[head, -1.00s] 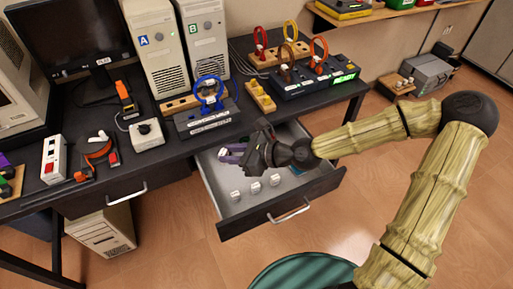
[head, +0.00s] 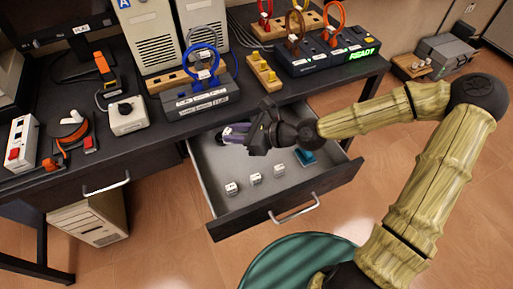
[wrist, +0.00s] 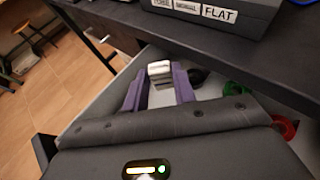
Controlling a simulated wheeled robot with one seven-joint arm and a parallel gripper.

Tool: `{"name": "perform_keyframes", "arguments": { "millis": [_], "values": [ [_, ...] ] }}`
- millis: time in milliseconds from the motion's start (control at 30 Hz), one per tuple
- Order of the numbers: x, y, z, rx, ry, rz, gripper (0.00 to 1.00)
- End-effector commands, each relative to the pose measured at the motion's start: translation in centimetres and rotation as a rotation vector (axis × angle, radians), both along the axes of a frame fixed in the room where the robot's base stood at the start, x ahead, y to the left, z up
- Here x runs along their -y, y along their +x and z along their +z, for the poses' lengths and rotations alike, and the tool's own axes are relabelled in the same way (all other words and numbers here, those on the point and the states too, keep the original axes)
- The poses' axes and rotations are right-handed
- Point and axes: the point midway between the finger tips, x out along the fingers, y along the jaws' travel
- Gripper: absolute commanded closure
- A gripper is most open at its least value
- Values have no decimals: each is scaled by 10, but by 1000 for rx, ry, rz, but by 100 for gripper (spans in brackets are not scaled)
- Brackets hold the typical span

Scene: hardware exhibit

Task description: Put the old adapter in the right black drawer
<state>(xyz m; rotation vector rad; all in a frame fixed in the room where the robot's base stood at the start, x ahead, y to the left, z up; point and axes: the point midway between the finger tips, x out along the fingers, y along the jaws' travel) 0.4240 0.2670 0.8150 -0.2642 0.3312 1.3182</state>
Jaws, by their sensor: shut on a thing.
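The right black drawer (head: 290,207) is pulled open under the desk, with a grey interior. My gripper (head: 232,134), with purple fingers, is over the back left part of this drawer, just in front of the desk edge. In the wrist view the fingers are shut on a small shiny silver piece (wrist: 160,70), which appears to be the old adapter. The fingers hide part of it, and in the head view it is too small to make out. I cannot tell its exact height above the drawer floor.
Inside the drawer are three small white pieces (head: 255,179) in a row and a teal item (head: 305,156). A blue-ringed dark device (head: 195,100) stands on the desk above. The left drawer (head: 92,191) is closed. A red ring (wrist: 285,126) shows in the wrist view.

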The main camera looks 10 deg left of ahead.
Motion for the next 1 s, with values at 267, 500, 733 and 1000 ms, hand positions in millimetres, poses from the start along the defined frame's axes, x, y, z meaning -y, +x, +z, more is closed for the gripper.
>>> {"name": "perform_keyframes", "arguments": {
  "millis": [267,500,733,1000],
  "values": [
    [0,0,-1,0,0,0,96],
    [0,0,-38,-2,-2,1,96],
    [0,0,-63,0,-1,0,96],
    [1,1,-62,0,0,-3,96]
  ]
}}
